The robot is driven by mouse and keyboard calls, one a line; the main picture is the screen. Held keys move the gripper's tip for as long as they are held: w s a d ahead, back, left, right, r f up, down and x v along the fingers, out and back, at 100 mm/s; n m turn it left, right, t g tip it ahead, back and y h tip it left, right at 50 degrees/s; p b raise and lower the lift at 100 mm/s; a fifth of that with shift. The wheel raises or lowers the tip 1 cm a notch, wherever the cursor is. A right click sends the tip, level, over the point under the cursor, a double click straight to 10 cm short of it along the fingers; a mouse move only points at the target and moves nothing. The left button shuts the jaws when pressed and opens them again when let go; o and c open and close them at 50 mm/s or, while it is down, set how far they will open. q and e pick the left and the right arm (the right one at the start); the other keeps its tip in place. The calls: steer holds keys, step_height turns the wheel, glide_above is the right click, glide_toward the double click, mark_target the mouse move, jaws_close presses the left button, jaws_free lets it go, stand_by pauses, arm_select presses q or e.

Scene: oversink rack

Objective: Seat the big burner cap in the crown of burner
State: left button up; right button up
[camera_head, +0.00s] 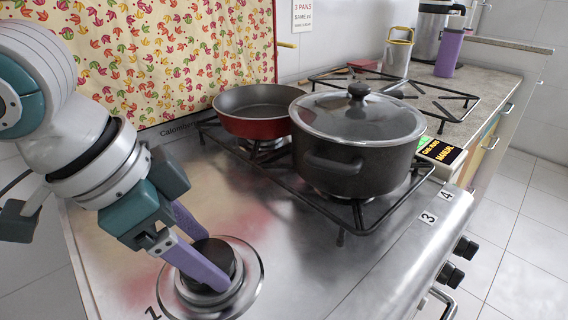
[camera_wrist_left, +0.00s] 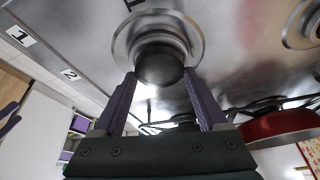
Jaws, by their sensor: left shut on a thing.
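The big burner cap (camera_head: 214,256) is a dark round disc between the lilac fingers of my left gripper (camera_head: 207,260). The gripper is shut on the cap's sides. The cap is over the silver ringed burner (camera_head: 250,274) beside the number 1. In the left wrist view, the cap (camera_wrist_left: 160,68) shows between the fingertips, with the burner's metal rings (camera_wrist_left: 122,45) around it. The cap and fingers hide most of the crown. I cannot tell whether the cap touches the crown or is held just above it. My right gripper is not in view.
A red pan (camera_head: 247,124) and a large lidded pot (camera_head: 345,185) stand on black grates behind and to the right. Knobs (camera_head: 452,274) line the front edge. A patterned curtain (camera_head: 170,50) hangs at the back. The steel between burner and front edge is clear.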

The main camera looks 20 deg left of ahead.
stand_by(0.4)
arm_select(q)
steer(key=o, duration=1.3)
step_height(320, 180, up, 7)
steer(key=p, duration=0.9)
